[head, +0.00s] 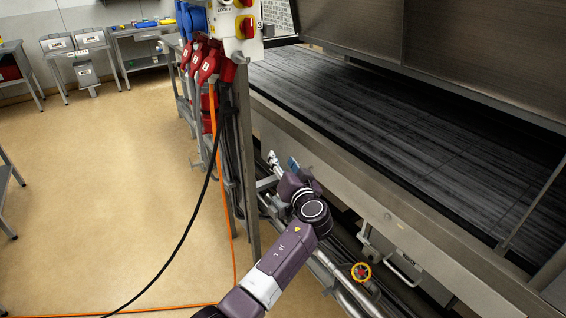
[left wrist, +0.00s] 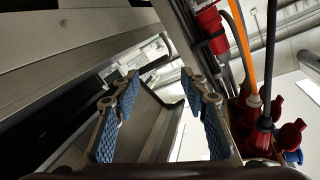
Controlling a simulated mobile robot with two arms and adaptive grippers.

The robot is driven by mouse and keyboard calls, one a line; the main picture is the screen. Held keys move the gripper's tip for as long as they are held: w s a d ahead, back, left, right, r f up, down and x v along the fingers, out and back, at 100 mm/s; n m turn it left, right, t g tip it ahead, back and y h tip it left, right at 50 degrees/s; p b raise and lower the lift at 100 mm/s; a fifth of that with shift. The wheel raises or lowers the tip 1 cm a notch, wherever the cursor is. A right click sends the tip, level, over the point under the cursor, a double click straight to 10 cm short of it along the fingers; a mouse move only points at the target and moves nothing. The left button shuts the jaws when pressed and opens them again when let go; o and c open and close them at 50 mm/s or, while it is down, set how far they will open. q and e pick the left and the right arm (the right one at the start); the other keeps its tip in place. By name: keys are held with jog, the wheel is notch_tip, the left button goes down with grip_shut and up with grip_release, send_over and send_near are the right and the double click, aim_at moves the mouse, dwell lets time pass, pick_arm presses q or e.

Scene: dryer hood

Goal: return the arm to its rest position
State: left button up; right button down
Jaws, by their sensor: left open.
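My left arm (head: 282,257), purple and dark grey, reaches up from the bottom of the head view along the metal frame of the dryer hood machine (head: 375,195). My left gripper (head: 283,162) is beside the frame's near side, below the edge of the dark slatted bed. In the left wrist view the left gripper (left wrist: 160,85) is open, with its two blue-padded fingers apart and nothing between them. Whether the arm touches the frame is hard to tell. My right gripper is not in view.
Red plugs (head: 205,60) and a switch box (head: 236,22) hang on a post just beyond the gripper. Orange and black cables (head: 211,160) run down to the floor. The floor (head: 110,180) at left is open.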

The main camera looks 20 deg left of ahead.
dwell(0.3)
pick_arm(q)
jog(key=s+f+m+g+h, duration=0.1)
jog(key=s+f+h, duration=0.15)
jog(key=f, duration=0.75)
jog(key=s+f+m+g+h, duration=0.1)
jog(key=s+f+m+g, duration=0.15)
jog(key=f, duration=0.85)
jog(key=s+d+f+m+g+h, duration=0.1)
jog(key=s+f, duration=0.6)
jog(key=f, duration=0.3)
jog(key=s+f+g+h, duration=0.2)
jog(key=s+f, duration=0.6)
jog(key=f, duration=0.2)
jog(key=s+f+g+h, duration=0.1)
jog(key=s+f, duration=0.6)
jog(key=s, duration=0.8)
jog(key=s+a+f+g+h, duration=0.1)
jog(key=s+f+g, duration=0.2)
jog(key=s+f, duration=0.4)
jog(key=s+f+g+h, duration=0.1)
jog(key=s+f, duration=0.6)
jog(key=s, duration=1.8)
jog(key=shift+a+f+n+g, duration=0.25)
jog(key=shift+a+n+g, duration=0.15)
jog(key=shift+g, duration=0.35)
jog(key=shift+s, duration=0.1)
jog(key=shift+c, duration=1.3)
jog(key=shift+s, duration=0.1)
jog(key=shift+c, duration=0.4)
